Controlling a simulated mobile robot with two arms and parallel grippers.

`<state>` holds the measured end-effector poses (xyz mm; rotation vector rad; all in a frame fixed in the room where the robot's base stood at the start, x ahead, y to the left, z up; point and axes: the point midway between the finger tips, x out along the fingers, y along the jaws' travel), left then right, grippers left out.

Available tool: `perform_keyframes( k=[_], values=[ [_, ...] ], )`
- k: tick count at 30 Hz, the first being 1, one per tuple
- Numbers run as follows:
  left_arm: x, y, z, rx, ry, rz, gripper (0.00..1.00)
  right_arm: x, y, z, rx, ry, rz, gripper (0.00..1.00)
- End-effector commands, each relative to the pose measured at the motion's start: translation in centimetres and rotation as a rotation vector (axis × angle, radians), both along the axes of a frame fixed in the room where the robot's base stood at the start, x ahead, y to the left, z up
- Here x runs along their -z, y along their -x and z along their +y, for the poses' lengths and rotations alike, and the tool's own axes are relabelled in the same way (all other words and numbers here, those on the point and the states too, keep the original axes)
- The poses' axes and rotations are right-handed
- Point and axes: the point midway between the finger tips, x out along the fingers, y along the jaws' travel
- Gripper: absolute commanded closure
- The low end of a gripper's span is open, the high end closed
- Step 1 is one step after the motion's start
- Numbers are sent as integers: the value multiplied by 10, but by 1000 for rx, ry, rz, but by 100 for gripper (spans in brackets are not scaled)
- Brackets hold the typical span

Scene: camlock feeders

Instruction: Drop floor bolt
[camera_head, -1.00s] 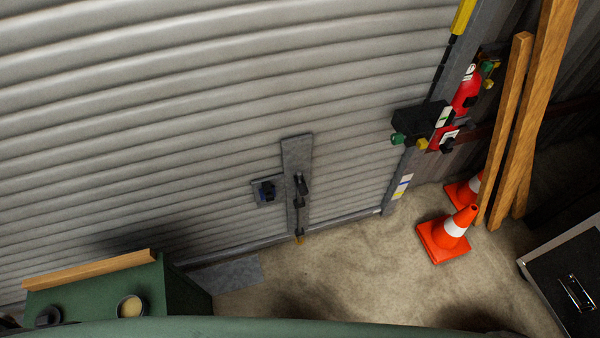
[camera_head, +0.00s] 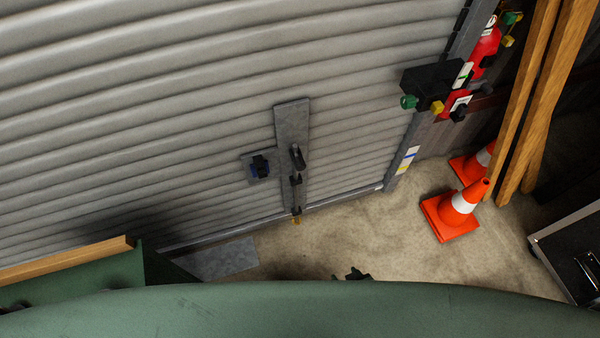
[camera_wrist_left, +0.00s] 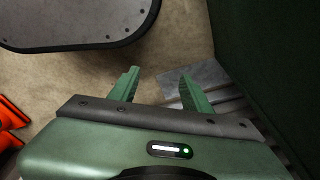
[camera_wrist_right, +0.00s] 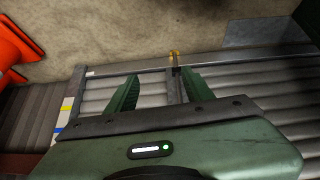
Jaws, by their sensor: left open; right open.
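The floor bolt (camera_head: 296,180) is a dark upright rod with a black handle on a grey plate (camera_head: 291,115) low on the roller shutter. Its lower end shows brass just above the floor. My right gripper (camera_head: 352,274) shows only as dark fingertips over my green body, apart from the bolt. In the right wrist view my right gripper (camera_wrist_right: 160,80) is open and empty, with the bolt's brass end (camera_wrist_right: 174,55) beyond the gap between its fingers. My left gripper (camera_wrist_left: 160,76) is open and empty in the left wrist view; the head view does not show it.
A small plate with a dark lock (camera_head: 260,166) is left of the bolt. Orange cones (camera_head: 455,212), leaning timbers (camera_head: 545,95) and a black case (camera_head: 575,255) stand at right. A green bench with a wooden edge (camera_head: 65,260) is at left. Floor before the bolt (camera_head: 350,225) is clear.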

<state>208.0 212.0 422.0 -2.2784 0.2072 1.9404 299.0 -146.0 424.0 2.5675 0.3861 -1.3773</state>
Motion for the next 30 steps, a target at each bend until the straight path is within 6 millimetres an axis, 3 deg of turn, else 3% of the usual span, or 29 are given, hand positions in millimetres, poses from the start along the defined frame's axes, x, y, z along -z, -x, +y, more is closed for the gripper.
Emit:
perform_keyframes(
  k=[1,5,9,12,18,21,26,30],
  values=[
    [14,-15,-2,-2,3,-17,52,12,-28,14,-14,-16,-72,48],
    [8,-51,-7,-9,7,-51,52,-6,-103,49,-56,-54,-291,48],
    [-17,-76,-11,-16,10,-86,52,-49,-171,82,-96,-90,-548,48],
    [-39,-81,-11,-20,12,-108,52,-87,-202,99,-116,-109,-713,48],
    [-79,-75,-8,-25,12,-137,52,-150,-228,114,-139,-127,-935,48],
    [-91,-71,-7,-25,12,-141,52,-167,-231,116,-143,-129,-981,48],
    [-104,-68,-7,-26,12,-146,52,-175,-243,120,-146,-129,-998,48],
    [-111,-65,-6,-26,12,-151,52,-174,-264,127,-144,-130,-997,48]
  ],
)
